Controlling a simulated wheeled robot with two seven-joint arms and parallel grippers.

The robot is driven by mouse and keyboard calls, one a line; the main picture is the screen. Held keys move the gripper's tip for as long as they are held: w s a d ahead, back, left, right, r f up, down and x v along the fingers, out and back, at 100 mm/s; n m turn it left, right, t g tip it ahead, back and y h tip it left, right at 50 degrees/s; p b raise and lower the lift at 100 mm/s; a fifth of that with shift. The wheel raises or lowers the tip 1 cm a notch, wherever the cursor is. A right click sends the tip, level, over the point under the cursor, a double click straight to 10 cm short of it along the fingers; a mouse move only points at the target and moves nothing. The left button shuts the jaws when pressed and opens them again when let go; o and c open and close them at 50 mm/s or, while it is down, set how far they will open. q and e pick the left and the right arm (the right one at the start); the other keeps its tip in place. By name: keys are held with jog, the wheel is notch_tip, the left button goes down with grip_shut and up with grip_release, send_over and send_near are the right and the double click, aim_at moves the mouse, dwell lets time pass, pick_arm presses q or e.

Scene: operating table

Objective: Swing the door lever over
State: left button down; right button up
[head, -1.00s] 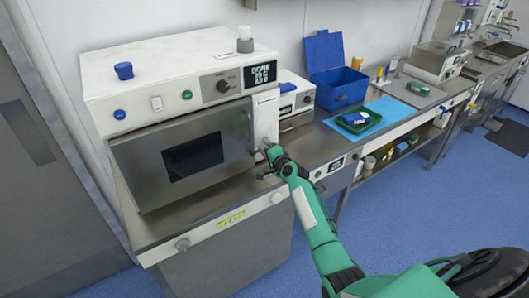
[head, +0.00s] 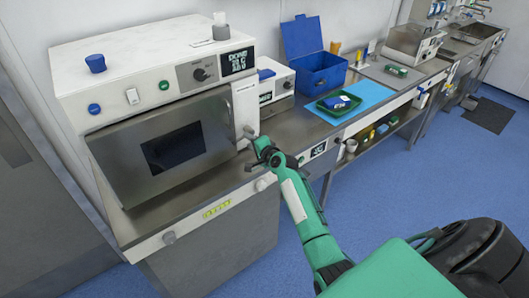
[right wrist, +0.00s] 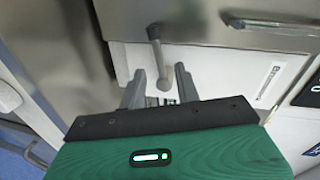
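The steel door (head: 115,160) with a dark window is on the front of a white cabinet unit. Its grey door lever (right wrist: 155,50) hangs down, slightly slanted, from a pivot in the right wrist view. In the head view the lever (head: 248,132) is small at the door's right edge. My right gripper (right wrist: 159,82) is open, with one finger on each side of the lever's lower end; contact cannot be made out. In the head view the right gripper (head: 257,148) is just in front of the lever. My left gripper is not in view.
To the right, the counter holds an open blue box (head: 318,72) and a green tray (head: 337,107) on a blue mat. Blue floor (head: 400,190) is clear in front.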

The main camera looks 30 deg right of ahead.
jog(key=s+r+b, duration=0.2)
jog(key=s, duration=0.8)
jog(key=shift+s+d, duration=0.2)
jog(key=shift+s, duration=0.1)
jog(key=s+a+f+n+g, duration=0.2)
jog(key=f, duration=0.9)
jog(key=s+a+f+n+g, duration=0.1)
jog(key=s+a+f+g, duration=0.1)
jog(key=f, duration=0.8)
jog(key=s+a+f+n+g, duration=0.25)
jog(key=s+f, duration=0.45)
jog(key=f, duration=0.4)
jog(key=s+a+f+n+g, duration=0.2)
jog(key=s+f+n, duration=0.1)
jog(key=s+f, duration=0.55)
jog(key=s+a+f+n+g, duration=0.1)
jog(key=s+f, duration=0.5)
jog(key=s, duration=0.6)
jog(key=s+a+f+n+g, duration=0.2)
jog(key=s+f+n, duration=0.3)
jog(key=s, duration=0.7)
jog(key=s+a+f+n+g, duration=0.2)
jog(key=s+f+n+g, duration=0.1)
jog(key=s+f, duration=0.6)
jog(key=s, duration=0.4)
jog(key=shift+a+f+h, duration=0.2)
jog(key=shift+h, duration=0.2)
jog(key=shift+n, duration=0.25)
